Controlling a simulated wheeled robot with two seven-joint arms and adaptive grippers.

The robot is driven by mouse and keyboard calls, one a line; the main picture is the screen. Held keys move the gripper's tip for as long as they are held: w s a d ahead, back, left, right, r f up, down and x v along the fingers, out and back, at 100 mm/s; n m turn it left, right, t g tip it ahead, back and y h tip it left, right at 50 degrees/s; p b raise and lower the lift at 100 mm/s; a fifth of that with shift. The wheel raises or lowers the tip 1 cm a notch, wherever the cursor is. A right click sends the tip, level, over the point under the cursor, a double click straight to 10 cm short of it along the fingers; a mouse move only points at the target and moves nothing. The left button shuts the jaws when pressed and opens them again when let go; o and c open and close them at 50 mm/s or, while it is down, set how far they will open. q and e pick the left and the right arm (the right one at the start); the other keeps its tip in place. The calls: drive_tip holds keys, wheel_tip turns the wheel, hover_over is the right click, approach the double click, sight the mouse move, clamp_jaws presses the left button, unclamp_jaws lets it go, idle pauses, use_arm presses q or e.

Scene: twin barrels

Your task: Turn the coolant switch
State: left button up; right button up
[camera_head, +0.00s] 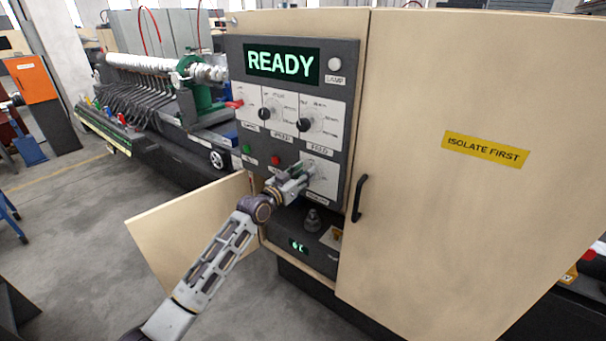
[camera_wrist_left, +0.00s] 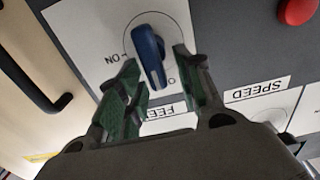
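A blue rotary switch (camera_wrist_left: 148,52) sits on a white plate with an "ON" mark at its left in the left wrist view, which shows the panel upside down. Its handle runs nearly up and down in that picture. A second mark at its lower right is partly hidden. My left gripper (camera_wrist_left: 165,88) is open, one finger on each side of the handle's near end, with gaps visible. In the head view my left gripper (camera_head: 302,172) is at the lower right plate (camera_head: 323,181) of the control panel and hides the switch. The right gripper is not in view.
The panel has a "READY" display (camera_head: 282,64), a lamp (camera_head: 335,64), two dark knobs above, and red (camera_head: 276,160) and green buttons. A cabinet door handle (camera_head: 359,198) stands out right of the panel. An open beige flap (camera_head: 180,222) lies below left, beside my arm.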

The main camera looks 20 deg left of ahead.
use_arm(q)
drive_tip(key=shift+c, duration=0.2)
clamp_jaws()
drive_tip(key=shift+d+m, duration=0.1)
drive_tip(key=shift+m, duration=0.4)
drive_tip(key=m, duration=0.3)
drive_tip(key=d+f+m+p, duration=0.1)
drive_tip(key=m, duration=0.3)
drive_tip(key=d+m, duration=0.1)
drive_tip(key=m, duration=0.2)
drive_tip(key=shift+s+f+m, duration=0.15)
drive_tip(key=shift+s+m, duration=0.25)
drive_tip(key=m, duration=0.3)
drive_tip(key=f+m, duration=0.1)
drive_tip(key=m, duration=0.2)
drive_tip(key=shift+s+d+f, duration=0.1)
drive_tip(key=shift+d+f, duration=0.05)
drive_tip(key=shift+f, duration=0.05)
